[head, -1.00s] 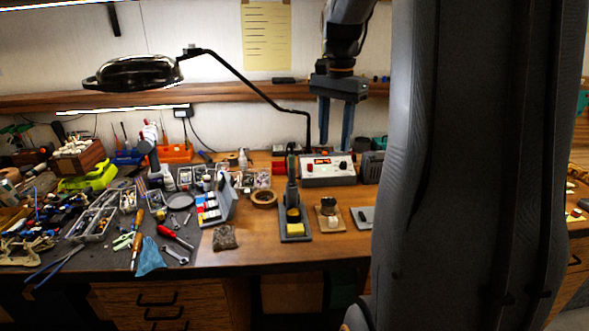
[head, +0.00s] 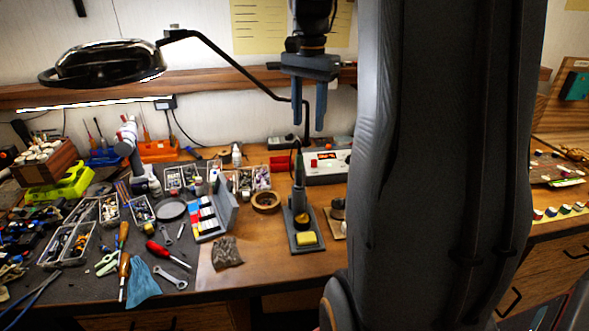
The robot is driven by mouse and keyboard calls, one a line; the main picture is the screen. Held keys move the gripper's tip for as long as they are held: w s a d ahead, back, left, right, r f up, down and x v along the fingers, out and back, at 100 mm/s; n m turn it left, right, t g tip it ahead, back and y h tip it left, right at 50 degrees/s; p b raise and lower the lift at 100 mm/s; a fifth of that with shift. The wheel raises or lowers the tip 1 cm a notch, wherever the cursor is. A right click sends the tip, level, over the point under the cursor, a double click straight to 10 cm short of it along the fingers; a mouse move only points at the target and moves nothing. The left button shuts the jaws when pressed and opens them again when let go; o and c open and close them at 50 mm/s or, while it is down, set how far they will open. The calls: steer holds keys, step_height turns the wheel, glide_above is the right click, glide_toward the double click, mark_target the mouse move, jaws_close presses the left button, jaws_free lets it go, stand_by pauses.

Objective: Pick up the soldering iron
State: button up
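The soldering iron (head: 299,170) stands upright in its grey stand (head: 306,241) on the wooden bench, with a yellow sponge (head: 305,238) at the stand's front. My gripper (head: 308,130) hangs above and slightly behind the iron in the picture, fingers pointing down. Its two fingers are apart with nothing between them that I can be sure is held. The white soldering station (head: 325,166) with a red display is behind the stand, its right part hidden by my arm.
A tape roll (head: 266,201), a colour-boxed rack (head: 212,215) and a steel-wool-like block (head: 227,253) lie left of the stand. Tools and trays crowd the left side. A lamp (head: 103,65) overhangs the left. Bare wood shows in front of the stand.

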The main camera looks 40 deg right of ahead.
steer(key=b, duration=1)
glide_above(300, 173)
steer(key=w+d, duration=0.2)
step_height(300, 173, down, 10)
steer(key=shift+s+a+f+p, duration=0.15)
steer(key=shift+f, duration=0.45)
steer(key=shift+s+a+f+p, duration=0.15)
steer(key=shift+f, duration=0.45)
steer(key=f, duration=0.1)
steer(key=f+p, duration=0.1)
steer(key=f, duration=0.2)
steer(key=shift+s+a+f+p, duration=0.1)
steer(key=shift+s+a+p, duration=0.1)
steer(key=shift+a+p, duration=0.15)
steer(key=shift+f, duration=0.6)
jaws_close()
